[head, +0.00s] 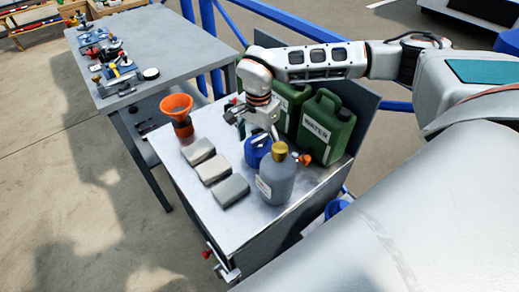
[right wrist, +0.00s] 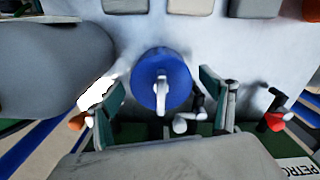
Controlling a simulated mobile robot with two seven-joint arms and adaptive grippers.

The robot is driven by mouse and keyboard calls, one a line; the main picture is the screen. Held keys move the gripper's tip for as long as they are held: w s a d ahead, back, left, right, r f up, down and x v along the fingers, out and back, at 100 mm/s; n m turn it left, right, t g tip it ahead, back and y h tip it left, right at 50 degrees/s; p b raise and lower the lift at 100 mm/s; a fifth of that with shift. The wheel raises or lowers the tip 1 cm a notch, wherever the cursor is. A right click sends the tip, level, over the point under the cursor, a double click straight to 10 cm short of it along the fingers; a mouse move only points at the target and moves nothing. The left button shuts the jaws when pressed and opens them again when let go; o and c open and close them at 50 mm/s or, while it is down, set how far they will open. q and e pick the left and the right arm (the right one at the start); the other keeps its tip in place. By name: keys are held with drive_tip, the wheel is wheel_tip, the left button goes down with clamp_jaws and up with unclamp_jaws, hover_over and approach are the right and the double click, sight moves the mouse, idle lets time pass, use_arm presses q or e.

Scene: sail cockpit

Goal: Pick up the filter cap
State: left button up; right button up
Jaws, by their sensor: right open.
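The likely filter cap is a round blue piece with a pale raised grip across its middle. It stands on the grey metal bench (head: 240,222); the blue cap (head: 254,153) is partly hidden by my gripper in the head view. In the right wrist view the blue cap (right wrist: 148,93) lies centred between my fingers. My right gripper (head: 263,133) is open and empty, pointing down over the cap. Its two fingers (right wrist: 163,98) stand on either side of the cap, apart from it. I cannot tell the exact height. My left gripper is not in view.
A grey bottle with a gold top (head: 276,187) stands close in front of the cap. Green water can (head: 326,128) and another green can stand behind. Several grey blocks (head: 214,168) and an orange funnel (head: 176,105) are to the left. A second table (head: 165,35) stands farther off.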

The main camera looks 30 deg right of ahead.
wheel_tip(320, 180, down, 2)
drive_tip(key=shift+f, duration=0.1)
drive_tip(key=c, duration=1.3)
